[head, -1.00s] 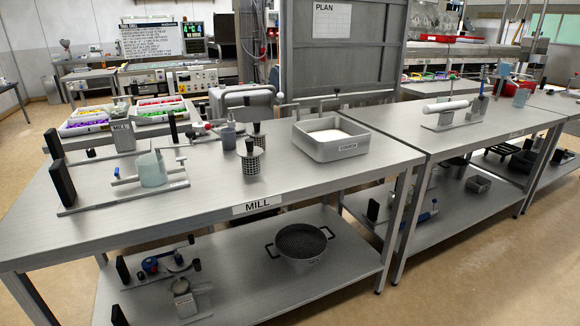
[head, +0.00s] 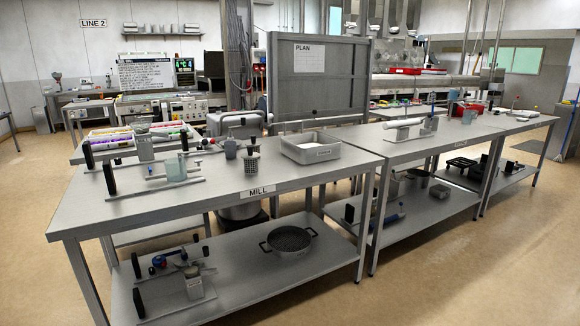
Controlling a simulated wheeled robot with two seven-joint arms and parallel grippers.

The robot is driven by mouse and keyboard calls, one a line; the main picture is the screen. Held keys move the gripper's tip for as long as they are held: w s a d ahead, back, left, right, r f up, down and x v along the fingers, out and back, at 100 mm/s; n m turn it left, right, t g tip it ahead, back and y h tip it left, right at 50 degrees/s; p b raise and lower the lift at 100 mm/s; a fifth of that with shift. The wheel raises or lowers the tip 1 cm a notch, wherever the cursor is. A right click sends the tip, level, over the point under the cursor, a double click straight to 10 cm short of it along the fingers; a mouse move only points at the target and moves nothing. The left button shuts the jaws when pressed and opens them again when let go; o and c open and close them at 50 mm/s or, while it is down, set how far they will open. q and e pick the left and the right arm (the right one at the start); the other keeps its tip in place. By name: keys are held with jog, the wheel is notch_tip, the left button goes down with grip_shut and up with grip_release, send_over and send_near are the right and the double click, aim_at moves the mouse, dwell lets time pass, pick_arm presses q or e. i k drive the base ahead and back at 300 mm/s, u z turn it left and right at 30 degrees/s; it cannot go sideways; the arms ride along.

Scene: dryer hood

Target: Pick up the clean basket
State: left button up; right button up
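A small dark perforated basket-like cylinder (head: 251,164) with a knob on top stands upright on the near bench top, left of the grey starch tray (head: 322,152). A wide round pot-like vessel (head: 288,240) with two side handles and a dark inside sits on the lower shelf of the same bench. Nothing readable marks either one as the clean basket, so I cannot tell which it is. Neither of my grippers shows in the head view.
The near bench (head: 225,191), labelled MILL, has hand-cranked devices at its left end. A second bench (head: 405,148) adjoins it at right. A grey PLAN board (head: 325,80) stands behind. The floor (head: 465,265) at front right is clear.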

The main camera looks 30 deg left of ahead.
aim_at(250, 158)
jog(key=u, duration=0.15)
jog(key=i, duration=1.55)
jog(key=u, duration=1.2)
jog(key=i, duration=1.2)
jog(key=u, duration=1.2)
